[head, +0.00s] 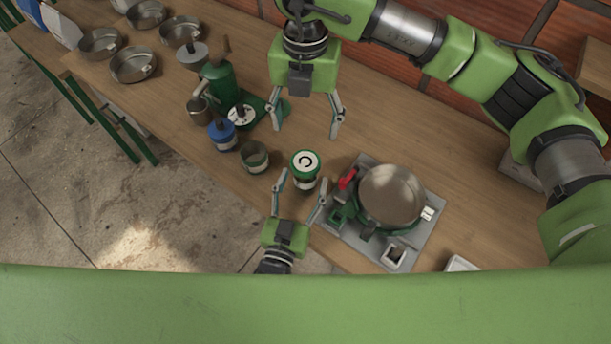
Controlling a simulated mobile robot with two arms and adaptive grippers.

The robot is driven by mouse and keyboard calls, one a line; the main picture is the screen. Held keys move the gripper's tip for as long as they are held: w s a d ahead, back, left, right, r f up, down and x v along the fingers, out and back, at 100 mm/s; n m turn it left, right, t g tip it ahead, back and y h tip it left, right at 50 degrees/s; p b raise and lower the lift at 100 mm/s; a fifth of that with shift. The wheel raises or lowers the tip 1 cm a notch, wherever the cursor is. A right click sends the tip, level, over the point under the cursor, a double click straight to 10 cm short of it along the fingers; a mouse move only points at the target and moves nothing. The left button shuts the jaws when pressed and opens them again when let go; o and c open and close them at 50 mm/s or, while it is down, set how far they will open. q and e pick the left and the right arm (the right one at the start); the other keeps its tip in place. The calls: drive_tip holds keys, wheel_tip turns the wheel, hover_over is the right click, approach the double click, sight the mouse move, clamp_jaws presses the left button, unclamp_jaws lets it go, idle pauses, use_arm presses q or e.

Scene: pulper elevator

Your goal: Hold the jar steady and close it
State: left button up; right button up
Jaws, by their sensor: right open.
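A jar (304,182) with a pale body stands on the wooden table. A round white lid (305,161) with a green rim and a dark mark covers its top; I cannot tell how tightly it sits. My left gripper (302,178) is in front of the jar. Its two fingers are spread, one on each side of the jar's near part; I cannot tell whether they touch it. My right gripper (306,132) points down, open and empty, just behind the jar. A second jar (254,162) with a green band stands to the left, its top open.
A pan (390,195) sits on a burner on a grey tray (433,225) to the right. A blue-lidded jar (222,141) and a green grinder (222,88) stand left. Several metal pans (135,65) are farther left. A brick wall (490,22) bounds the back.

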use_arm(q)
drive_tip(key=v, duration=0.9)
drive_tip(key=shift+s+a, duration=0.1)
drive_tip(key=shift+s, duration=0.3)
